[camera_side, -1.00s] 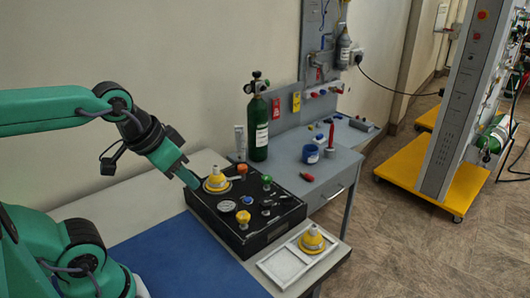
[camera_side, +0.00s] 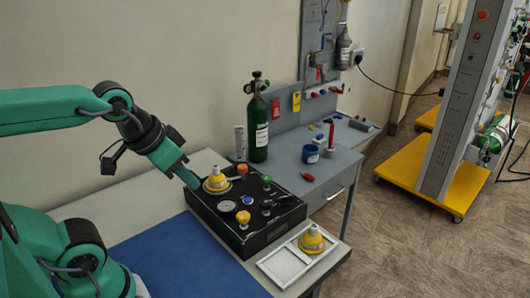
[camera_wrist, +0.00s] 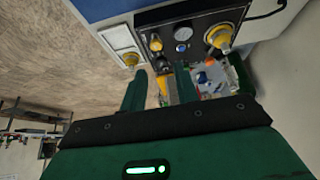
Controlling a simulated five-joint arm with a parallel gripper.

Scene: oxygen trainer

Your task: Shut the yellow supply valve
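The black panel box (camera_side: 250,236) stands on the bench with several coloured knobs on top. A yellow knob (camera_side: 243,218) is at its near edge; it also shows in the wrist view (camera_wrist: 155,43). A yellow cone-shaped piece (camera_side: 216,183) with a pale top stands at the panel's back left corner. The frames do not label which yellow part is the supply valve. My gripper (camera_side: 191,180) is just left of that cone in the side view, apart from the yellow knob. In the wrist view, its two fingers (camera_wrist: 160,92) are apart, with no held object visible.
A green cylinder (camera_side: 258,130) stands behind.

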